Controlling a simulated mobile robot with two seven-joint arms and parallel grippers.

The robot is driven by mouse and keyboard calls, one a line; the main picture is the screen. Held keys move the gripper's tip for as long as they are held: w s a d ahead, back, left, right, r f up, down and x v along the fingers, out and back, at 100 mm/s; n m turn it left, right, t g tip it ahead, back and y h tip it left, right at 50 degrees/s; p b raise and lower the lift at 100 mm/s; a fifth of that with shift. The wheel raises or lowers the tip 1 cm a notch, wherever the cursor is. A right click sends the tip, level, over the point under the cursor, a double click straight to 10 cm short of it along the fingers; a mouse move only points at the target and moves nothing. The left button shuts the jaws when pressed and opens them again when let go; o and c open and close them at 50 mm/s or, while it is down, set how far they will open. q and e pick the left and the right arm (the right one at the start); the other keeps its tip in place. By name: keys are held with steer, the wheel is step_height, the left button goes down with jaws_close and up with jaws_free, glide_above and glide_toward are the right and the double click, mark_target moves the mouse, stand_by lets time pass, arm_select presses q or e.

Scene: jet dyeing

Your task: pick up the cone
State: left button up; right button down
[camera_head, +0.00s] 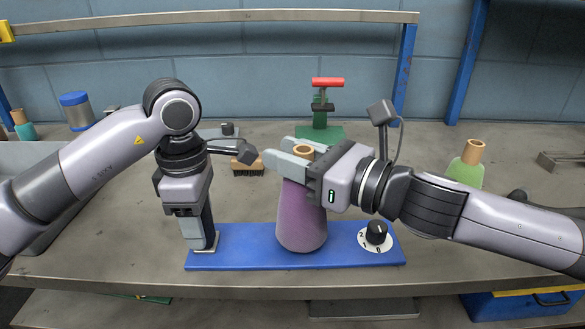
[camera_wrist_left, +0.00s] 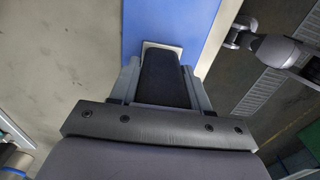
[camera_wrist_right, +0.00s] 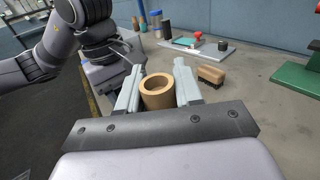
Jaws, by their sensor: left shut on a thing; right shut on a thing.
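The purple cone (camera_head: 302,222) has a tan tube top and is upright at the blue board (camera_head: 290,262); I cannot tell whether its base touches the board. My right gripper (camera_head: 285,154) reaches in sideways from the right, shut on the cone's top. The tan tube rim (camera_wrist_right: 158,92) shows between its fingers in the right wrist view. My left gripper (camera_head: 206,241) points down at the board's left end, shut on a dark block (camera_wrist_left: 162,75) that stands on a pale plate (camera_wrist_left: 178,47). Its fingers flank the block.
A black knob (camera_head: 376,232) on a white dial sits at the board's right end. Behind are a brush (camera_head: 247,168), a green stand with a red handle (camera_head: 327,83) and a green cone (camera_head: 465,171). A blue-lidded jar (camera_head: 76,109) stands at the back left. The table's front edge is close.

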step_height(320, 180, up, 9)
stand_by(0.5)
arm_select(q)
steer(key=o, duration=1.1)
steer(key=shift+o, duration=0.2)
steer(key=shift+r, duration=0.1)
